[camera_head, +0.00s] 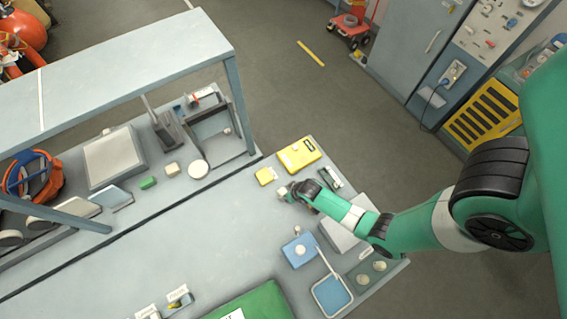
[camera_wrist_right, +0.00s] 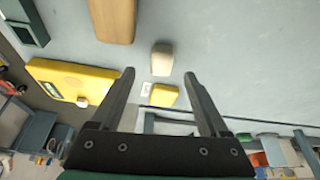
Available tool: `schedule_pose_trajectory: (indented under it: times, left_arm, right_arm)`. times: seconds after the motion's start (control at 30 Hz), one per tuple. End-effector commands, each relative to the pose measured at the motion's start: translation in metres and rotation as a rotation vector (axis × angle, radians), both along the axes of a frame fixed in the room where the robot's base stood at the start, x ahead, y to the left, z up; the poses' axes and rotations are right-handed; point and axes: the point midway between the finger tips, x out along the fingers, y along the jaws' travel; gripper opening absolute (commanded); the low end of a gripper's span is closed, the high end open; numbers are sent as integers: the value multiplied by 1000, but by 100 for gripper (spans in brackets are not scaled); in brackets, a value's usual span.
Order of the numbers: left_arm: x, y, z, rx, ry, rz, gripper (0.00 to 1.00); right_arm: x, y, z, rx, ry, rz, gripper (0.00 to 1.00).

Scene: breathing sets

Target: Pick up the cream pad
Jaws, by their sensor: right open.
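A small cream pad (camera_wrist_right: 162,58) lies on the grey bench top. In the right wrist view it sits just past the tips of my right gripper (camera_wrist_right: 159,76), roughly centred between the two fingers. The fingers are apart with nothing held. In the head view the cream pad (camera_head: 283,190) shows small beside the end of my right gripper (camera_head: 290,191), whose arm comes in from the right and hides part of the bench. I cannot tell the height of the fingertips above the bench. My left gripper is in neither view.
A small yellow block (camera_head: 265,176) and a larger yellow case (camera_head: 299,155) lie near the pad. A brown block (camera_wrist_right: 111,18) is close by in the wrist view. A blue box (camera_head: 300,250) stands nearer the front.

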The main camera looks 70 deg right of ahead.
Motion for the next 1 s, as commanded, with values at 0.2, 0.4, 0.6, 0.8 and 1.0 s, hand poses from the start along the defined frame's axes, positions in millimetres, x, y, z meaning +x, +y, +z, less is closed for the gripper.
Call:
schedule_pose_trajectory:
  times: [0.2, 0.4, 0.6, 0.8, 1.0]
  left_arm:
    - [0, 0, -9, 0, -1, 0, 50]
    - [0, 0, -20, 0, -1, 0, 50]
    - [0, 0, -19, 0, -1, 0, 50]
    - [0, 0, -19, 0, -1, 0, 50]
    - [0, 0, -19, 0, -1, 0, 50]
  right_arm:
    - [11, -5, -22, 0, 2, 1, 79]
    - [21, -10, -46, 0, 1, 1, 79]
    - [21, -11, -45, 0, 0, 1, 79]
    - [21, -10, -45, 0, 0, 1, 50]
    - [21, -10, -45, 0, 0, 1, 14]
